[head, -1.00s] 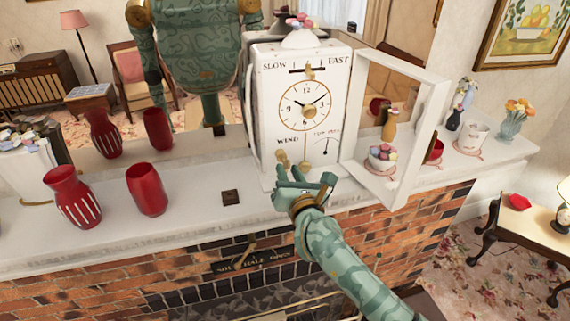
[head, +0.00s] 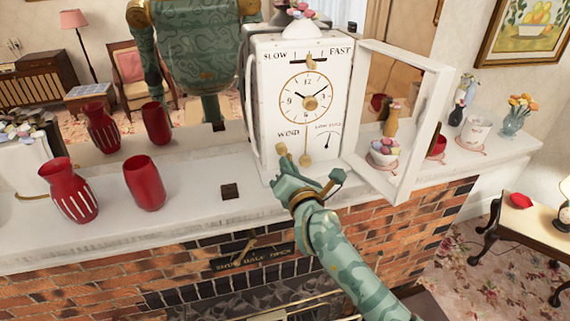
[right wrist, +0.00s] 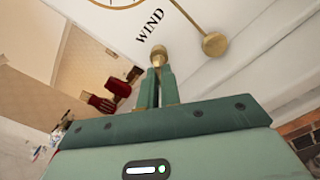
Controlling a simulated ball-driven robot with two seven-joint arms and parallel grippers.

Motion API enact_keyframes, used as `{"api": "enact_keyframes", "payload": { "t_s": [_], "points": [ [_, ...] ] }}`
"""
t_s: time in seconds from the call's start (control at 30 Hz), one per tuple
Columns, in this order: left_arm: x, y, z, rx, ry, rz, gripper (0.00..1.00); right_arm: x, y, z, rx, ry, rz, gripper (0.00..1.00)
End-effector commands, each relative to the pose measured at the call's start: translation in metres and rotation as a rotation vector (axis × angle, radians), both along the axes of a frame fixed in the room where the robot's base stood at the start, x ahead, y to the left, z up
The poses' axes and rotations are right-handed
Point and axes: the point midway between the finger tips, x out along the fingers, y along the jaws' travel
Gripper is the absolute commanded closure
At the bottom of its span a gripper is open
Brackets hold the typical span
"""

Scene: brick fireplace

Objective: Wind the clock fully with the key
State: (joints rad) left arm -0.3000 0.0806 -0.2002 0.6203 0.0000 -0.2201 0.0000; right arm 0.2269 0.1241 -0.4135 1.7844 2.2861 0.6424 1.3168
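The white clock (head: 268,110) stands upright on the mantel, its glass door (head: 433,120) swung open to the right. The brass key (head: 283,150) is at the WIND mark, low left on the dial face; its brass end also shows in the right wrist view (right wrist: 158,56). My right gripper (head: 284,166) is in front of the clock's lower left face. In the right wrist view its two fingers (right wrist: 157,86) are close together around the brass shaft. The fingers hide part of the key. My left gripper is not in view.
A brass pendulum bob (head: 306,161) hangs right of the key; it also shows in the right wrist view (right wrist: 214,44). Two red vases (head: 68,188) (head: 145,185) stand left on the mantel (head: 190,220). A flower bowl (head: 384,158) sits by the open door.

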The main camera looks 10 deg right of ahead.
Motion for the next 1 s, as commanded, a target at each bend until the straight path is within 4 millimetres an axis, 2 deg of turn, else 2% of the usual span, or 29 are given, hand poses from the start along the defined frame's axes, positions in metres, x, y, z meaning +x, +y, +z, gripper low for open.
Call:
{"api": "enact_keyframes", "payload": {
  "t_s": [0.13,0.47,0.8,1.0],
  "points": [
    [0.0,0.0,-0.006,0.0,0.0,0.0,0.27,0.001,0.0,-0.001,0.071,0.004,-0.002,1.0],
    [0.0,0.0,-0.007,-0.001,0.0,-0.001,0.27,0.001,-0.001,0.0,0.086,0.005,-0.002,1.0],
    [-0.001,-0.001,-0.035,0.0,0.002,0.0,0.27,0.001,0.0,-0.003,0.363,0.012,-0.002,1.0],
    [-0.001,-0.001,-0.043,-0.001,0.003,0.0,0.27,0.002,0.0,0.0,0.468,0.016,-0.002,1.0]
  ]
}}
